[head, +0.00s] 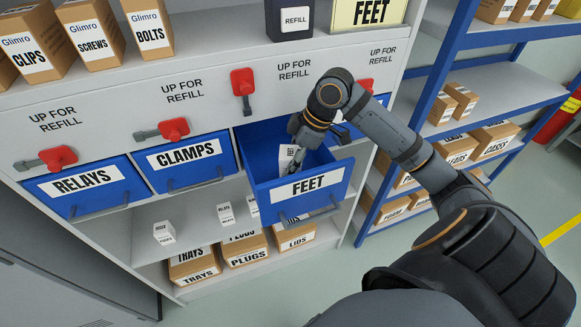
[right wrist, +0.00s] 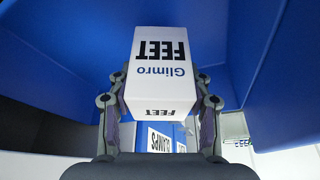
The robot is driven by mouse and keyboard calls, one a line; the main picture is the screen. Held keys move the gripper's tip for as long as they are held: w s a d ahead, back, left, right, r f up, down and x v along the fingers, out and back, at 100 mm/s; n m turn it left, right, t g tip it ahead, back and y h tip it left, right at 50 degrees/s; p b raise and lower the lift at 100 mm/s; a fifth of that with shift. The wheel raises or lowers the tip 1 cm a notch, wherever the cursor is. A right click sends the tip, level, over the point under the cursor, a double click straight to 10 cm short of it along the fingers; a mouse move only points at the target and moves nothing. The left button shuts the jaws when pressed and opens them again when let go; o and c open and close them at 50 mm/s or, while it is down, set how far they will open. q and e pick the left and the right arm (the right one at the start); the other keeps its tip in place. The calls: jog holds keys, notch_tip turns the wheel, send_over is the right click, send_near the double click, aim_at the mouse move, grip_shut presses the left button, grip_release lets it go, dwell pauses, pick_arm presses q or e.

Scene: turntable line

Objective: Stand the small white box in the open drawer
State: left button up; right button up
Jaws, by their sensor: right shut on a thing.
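The small white box (head: 287,157) is held upside down to the wrist camera, its FEET and Glimro print showing in the right wrist view (right wrist: 160,70). My right gripper (head: 296,160) is shut on it, with a finger at each side of the box. The box is inside the open blue drawer labelled FEET (head: 302,189), between its walls. I cannot tell whether its base touches the drawer floor. My left gripper is not in view.
Closed drawers RELAYS (head: 75,190) and CLAMPS (head: 184,158) are to the left. A red lever (head: 242,82) above the open drawer is raised. Several small white boxes, one here (head: 164,233), stand on the shelf below. A blue rack (head: 455,75) is at right.

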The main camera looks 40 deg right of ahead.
notch_tip(320, 180, down, 3)
jog(key=shift+r, duration=0.15)
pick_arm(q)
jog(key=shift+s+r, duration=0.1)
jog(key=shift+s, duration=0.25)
pick_arm(e)
jog(key=shift+f, duration=0.2)
jog(key=o, duration=1.2)
jog(key=shift+o, duration=0.2)
